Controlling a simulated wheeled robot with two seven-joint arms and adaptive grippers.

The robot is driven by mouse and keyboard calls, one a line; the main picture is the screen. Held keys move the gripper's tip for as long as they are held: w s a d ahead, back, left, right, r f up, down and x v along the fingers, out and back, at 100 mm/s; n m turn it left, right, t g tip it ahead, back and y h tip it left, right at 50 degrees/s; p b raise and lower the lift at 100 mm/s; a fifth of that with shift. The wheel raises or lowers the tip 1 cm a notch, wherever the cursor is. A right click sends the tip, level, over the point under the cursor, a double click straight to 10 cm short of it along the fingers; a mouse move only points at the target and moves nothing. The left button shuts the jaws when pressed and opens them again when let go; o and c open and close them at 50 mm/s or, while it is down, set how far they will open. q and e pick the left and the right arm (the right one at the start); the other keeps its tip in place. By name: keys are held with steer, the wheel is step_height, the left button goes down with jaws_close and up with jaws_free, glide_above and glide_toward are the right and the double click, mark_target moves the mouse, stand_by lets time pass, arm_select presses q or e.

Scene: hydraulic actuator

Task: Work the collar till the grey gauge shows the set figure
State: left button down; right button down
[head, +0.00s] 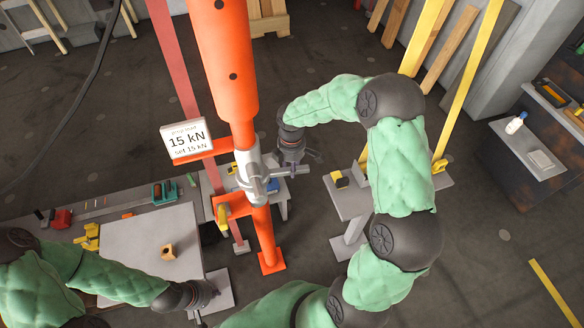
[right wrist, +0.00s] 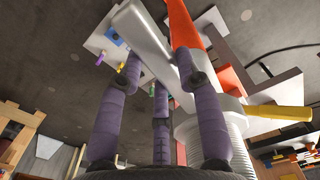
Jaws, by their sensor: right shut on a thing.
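The gauge (head: 187,139) is a pale panel beside the orange actuator; it reads 15 kN in large figures, with "set 15 kN" below. Its small top line is too blurred to read. The grey collar (head: 247,165) sits around the lower part of the orange actuator (head: 222,60). A grey bar handle (head: 290,171) sticks out from the collar to the right. My right gripper (head: 296,168) is shut on this handle; in the right wrist view its purple fingers (right wrist: 165,75) lie around the grey handle (right wrist: 146,38). My left gripper (head: 203,312) is low at the left, apart from the collar; its fingers are unclear.
A small grey stand (head: 350,200) with a yellow piece is right of the actuator. Yellow posts rise behind my right arm. Open dark floor lies at the lower right.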

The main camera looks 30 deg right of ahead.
steer(key=shift+w, duration=0.15)
steer(key=c, duration=0.8)
jaws_free()
steer(key=shift+c, duration=0.2)
step_height(320, 180, up, 12)
stand_by(0.3)
